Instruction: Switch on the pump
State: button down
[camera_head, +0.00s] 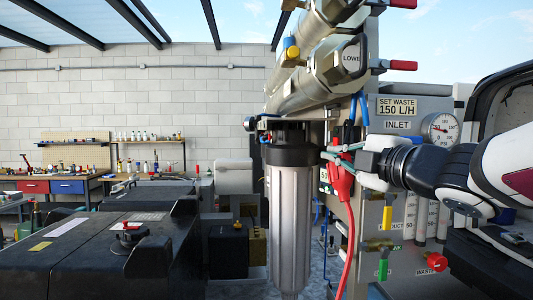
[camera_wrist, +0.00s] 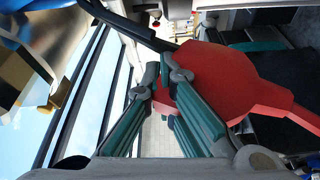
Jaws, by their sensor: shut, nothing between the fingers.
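My gripper (camera_head: 328,154) has teal fingers and points left, just right of the black cap of the clear filter housing (camera_head: 289,215). In the wrist view its fingertips (camera_wrist: 166,76) are close together with nothing held between them. A red clamp (camera_head: 341,178) with a red cable (camera_head: 348,245) hangs just below the fingers. It shows large in the wrist view (camera_wrist: 218,82), beside and partly behind the right-hand finger; whether they touch I cannot tell. A black clamp or lead (camera_head: 346,135) is above it. I cannot pick out a pump or switch with certainty.
Membrane tubes (camera_head: 320,60) slope overhead. A panel with a pressure gauge (camera_head: 441,128), yellow valve (camera_head: 387,217), green valve (camera_head: 383,269) and red knob (camera_head: 437,262) is at right. A dark box (camera_head: 110,240) fills the lower left. A workbench (camera_head: 55,186) is at the back.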

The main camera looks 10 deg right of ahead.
jog(key=w+d+p, duration=0.1)
jog(key=w, duration=0.7)
jog(key=shift+f, duration=0.1)
jog(key=shift+d+n+p, duration=0.3)
jog(key=shift+d+p, duration=0.05)
jog(key=shift+d, duration=0.05)
jog(key=shift+w, duration=0.1)
